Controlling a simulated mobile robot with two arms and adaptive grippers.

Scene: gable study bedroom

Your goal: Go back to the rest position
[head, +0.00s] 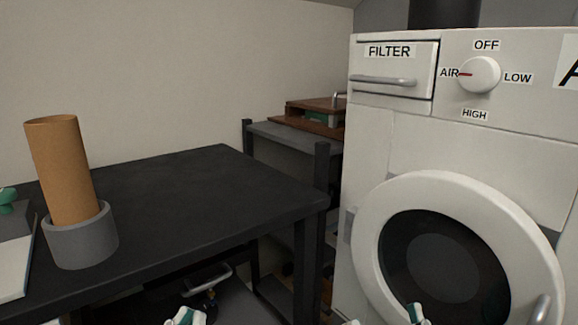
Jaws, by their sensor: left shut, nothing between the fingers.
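My left gripper (210,294) shows small and dark at the bottom of the head view, below the near edge of the black table (170,200). It is shut and empty. It appears close to a grey curved handle (205,278) under the table; I cannot tell whether they touch. A white and green part of my left arm shows at the bottom edge. A similar part of my right arm shows in front of the white machine; my right gripper is not in view.
A brown tube (62,165) stands tilted in a grey round holder (82,240) on the table. The white machine (395,150) with dial (480,75), filter drawer (392,72) and round door (385,205) fills the right. Wooden items (315,115) lie on a grey surface behind.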

